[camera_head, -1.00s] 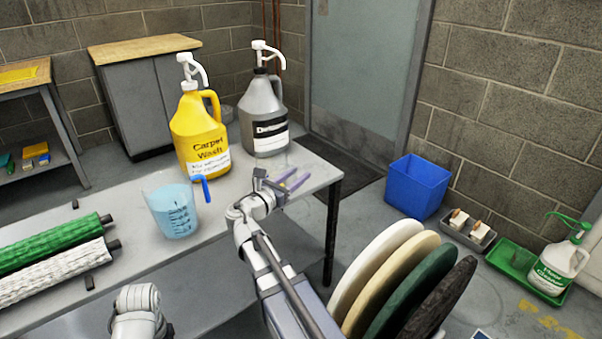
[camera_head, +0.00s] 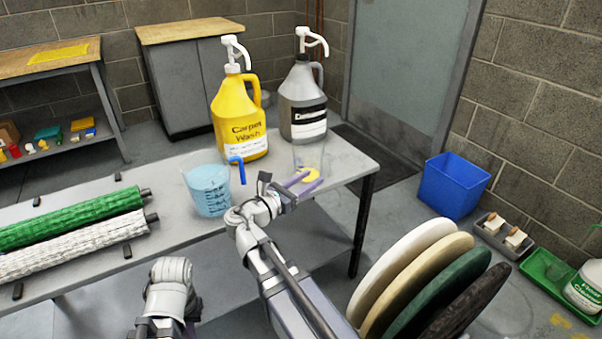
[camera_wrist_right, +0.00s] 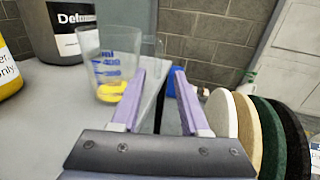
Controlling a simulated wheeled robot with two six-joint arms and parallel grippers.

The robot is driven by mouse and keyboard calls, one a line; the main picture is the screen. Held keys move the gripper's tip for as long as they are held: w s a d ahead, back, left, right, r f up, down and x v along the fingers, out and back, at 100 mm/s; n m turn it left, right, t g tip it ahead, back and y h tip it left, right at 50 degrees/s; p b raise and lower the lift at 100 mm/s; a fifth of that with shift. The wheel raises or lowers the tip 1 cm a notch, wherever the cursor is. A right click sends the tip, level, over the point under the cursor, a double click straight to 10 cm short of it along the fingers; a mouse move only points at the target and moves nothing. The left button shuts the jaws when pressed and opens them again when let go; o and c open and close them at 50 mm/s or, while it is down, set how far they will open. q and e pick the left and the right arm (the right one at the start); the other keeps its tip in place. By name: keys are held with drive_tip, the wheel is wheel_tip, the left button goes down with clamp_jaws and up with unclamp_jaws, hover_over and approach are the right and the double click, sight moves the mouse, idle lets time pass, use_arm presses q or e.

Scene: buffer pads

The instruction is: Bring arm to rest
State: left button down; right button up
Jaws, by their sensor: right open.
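My right arm reaches in from the bottom middle of the head view. Its right gripper (camera_head: 303,185) is open and empty, near the right end of the table (camera_head: 150,180). In the right wrist view the two purple fingers (camera_wrist_right: 160,88) stand apart with nothing between them. A clear measuring cup (camera_wrist_right: 108,65) with a little yellow liquid stands on the table, just left of the fingers in that view. The cup (camera_head: 308,158) is behind the gripper in the head view. My left arm shows only a link at the bottom; its gripper is out of view.
A yellow Carpet Wash jug (camera_head: 238,110), a grey jug (camera_head: 302,100) and a blue-tinted pitcher (camera_head: 208,190) stand on the table. Green (camera_head: 70,218) and white rollers (camera_head: 75,247) lie left. Several round pads (camera_head: 400,255) stand right of my arm. A blue bin (camera_head: 453,185) is on the floor.

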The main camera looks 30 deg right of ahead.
drive_tip(key=s+a+f+m+g+y, duration=0.2)
drive_tip(key=s+a+f+m+y, duration=0.3)
drive_tip(key=f+m, duration=0.4)
drive_tip(key=s+a+f+m+g+y, duration=0.2)
drive_tip(key=f+m+y, duration=0.5)
drive_tip(key=f, duration=0.4)
drive_tip(key=s+a+m+g+y+p, duration=0.1)
drive_tip(key=s+a, duration=0.2)
drive_tip(key=a, duration=0.4)
drive_tip(key=s+a+r+y+p, duration=0.1)
drive_tip(key=s+a, duration=0.1)
drive_tip(key=a, duration=0.4)
drive_tip(key=s+a+m+g+y+p, duration=0.1)
drive_tip(key=s+a+y, duration=0.15)
drive_tip(key=a, duration=0.45)
wheel_tip(320, 180, up, 38)
drive_tip(key=p, duration=3.7)
drive_tip(key=shift+s+d+h+p, duration=0.15)
drive_tip(key=shift+s+h+p, duration=0.15)
drive_tip(key=shift+h, duration=0.05)
drive_tip(key=shift+f, duration=0.1)
